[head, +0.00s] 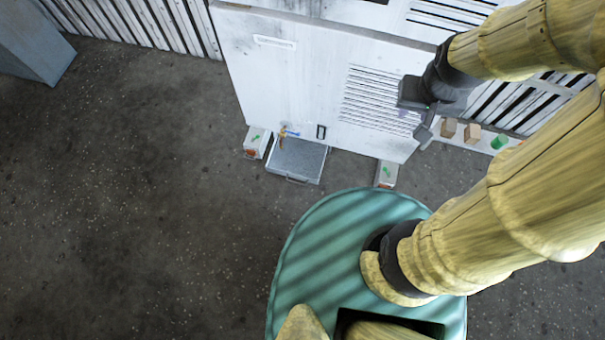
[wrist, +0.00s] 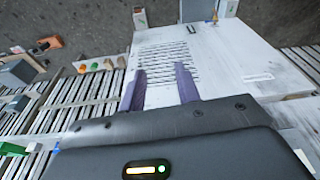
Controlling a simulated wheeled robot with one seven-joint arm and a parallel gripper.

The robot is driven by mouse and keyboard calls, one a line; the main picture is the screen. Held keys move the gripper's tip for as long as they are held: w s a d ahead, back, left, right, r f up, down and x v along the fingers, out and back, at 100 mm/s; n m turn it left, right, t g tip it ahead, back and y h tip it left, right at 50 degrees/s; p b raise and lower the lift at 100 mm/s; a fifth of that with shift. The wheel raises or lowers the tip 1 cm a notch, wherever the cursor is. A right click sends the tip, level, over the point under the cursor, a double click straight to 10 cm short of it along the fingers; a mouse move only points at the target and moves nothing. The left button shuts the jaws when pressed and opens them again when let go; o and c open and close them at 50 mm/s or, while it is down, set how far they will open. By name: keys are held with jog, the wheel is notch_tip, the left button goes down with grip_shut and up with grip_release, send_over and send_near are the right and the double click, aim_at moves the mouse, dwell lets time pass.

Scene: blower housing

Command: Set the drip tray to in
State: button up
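The drip tray (head: 297,161) is a shallow grey tray with a bar handle on its front edge. It sticks out from the foot of the white blower housing (head: 310,80), low over the floor. Part of the tray shows at the top of the wrist view (wrist: 196,9). My gripper (head: 420,118) is over the right side of the housing, by the louvres, well to the right of and above the tray. In the wrist view its two purple-grey fingers (wrist: 161,88) are apart with nothing between them.
Feet with green marks stand left (head: 257,142) and right (head: 386,174) of the tray. A small brass tap (head: 283,133) and a black pull (head: 321,131) are just above it. A shelf at right holds blocks and a green cylinder (head: 499,142). The floor before the tray is clear.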

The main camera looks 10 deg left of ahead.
jog(key=shift+d, duration=0.3)
jog(key=w+a+f+m+t+y+b, duration=0.1)
jog(key=a+f+y+b, duration=0.3)
jog(key=f+b, duration=1.4)
jog(key=w+a+f+m+t+y+b, duration=0.2)
jog(key=f+b, duration=1.7)
jog(key=f, duration=2.7)
jog(key=w+a+f+m+t+y+b, duration=0.2)
jog(key=a+f+m+y+b, duration=0.2)
jog(key=f+b, duration=1.4)
jog(key=shift+w+a+f+m+y, duration=0.1)
jog(key=shift+a+f+y, duration=0.65)
jog(key=shift+f, duration=1.8)
jog(key=shift+w+a+f+m+y, duration=0.1)
jog(key=shift+a+f+y, duration=0.25)
jog(key=shift+f+y, duration=1.45)
jog(key=shift+w+a+f+m+y, duration=0.15)
jog(key=shift+a+f, duration=0.4)
jog(key=shift+f, duration=2.7)
jog(key=shift+r, duration=0.1)
